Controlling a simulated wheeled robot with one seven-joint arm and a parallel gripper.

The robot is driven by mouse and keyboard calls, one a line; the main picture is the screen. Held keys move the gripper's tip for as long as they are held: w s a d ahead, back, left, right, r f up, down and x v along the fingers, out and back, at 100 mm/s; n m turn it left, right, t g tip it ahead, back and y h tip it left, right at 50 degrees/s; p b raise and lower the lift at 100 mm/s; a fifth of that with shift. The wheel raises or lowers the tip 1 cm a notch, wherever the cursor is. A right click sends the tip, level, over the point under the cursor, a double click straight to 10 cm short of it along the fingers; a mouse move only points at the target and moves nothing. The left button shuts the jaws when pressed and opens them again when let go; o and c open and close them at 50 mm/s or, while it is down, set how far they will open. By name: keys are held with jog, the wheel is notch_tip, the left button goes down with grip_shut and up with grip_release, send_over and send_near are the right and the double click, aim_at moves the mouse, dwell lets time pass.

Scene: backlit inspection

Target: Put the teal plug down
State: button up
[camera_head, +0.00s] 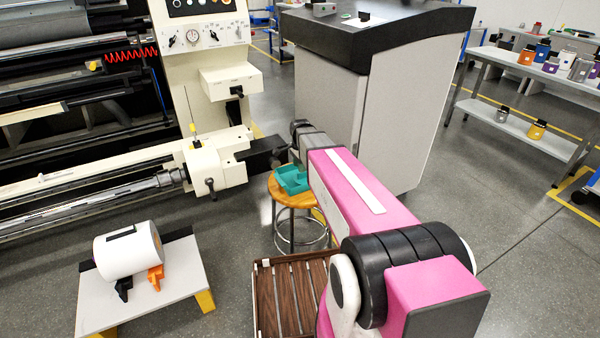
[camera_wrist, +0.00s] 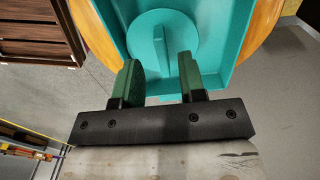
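A teal tray-like holder (camera_head: 291,183) with raised sides rests on a round wooden stool top (camera_head: 297,199). In the wrist view the same teal holder (camera_wrist: 232,50) fills the upper middle. A round teal piece, which looks like the teal plug (camera_wrist: 161,30), shows within its walls. My gripper (camera_wrist: 160,68) has two green-padded fingers spread apart, one on each side of the plug's near part. The fingertips cover part of its edge. I cannot tell whether the pads touch it. In the head view, my pink arm hides the fingertips.
A brown slatted crate (camera_head: 258,300) stands on the floor in front of the stool. A low grey table (camera_head: 185,272) holds a white cylinder (camera_head: 128,250) at the left. A cream machine (camera_head: 215,165) is close behind the stool. A grey cabinet (camera_head: 330,110) stands behind my arm.

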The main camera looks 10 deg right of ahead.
notch_tip(320, 180, up, 7)
jog(key=s+d+f+n, duration=0.1)
jog(key=s+f+n, duration=0.2)
jog(key=s+n, duration=0.4)
jog(key=s+d+f+n, duration=0.1)
jog(key=s+f+n, duration=0.2)
jog(key=s+n, duration=0.4)
jog(key=s, duration=0.6)
jog(key=shift+s+f, duration=0.25)
jog(key=shift+s, duration=0.1)
jog(key=shift+a, duration=0.15)
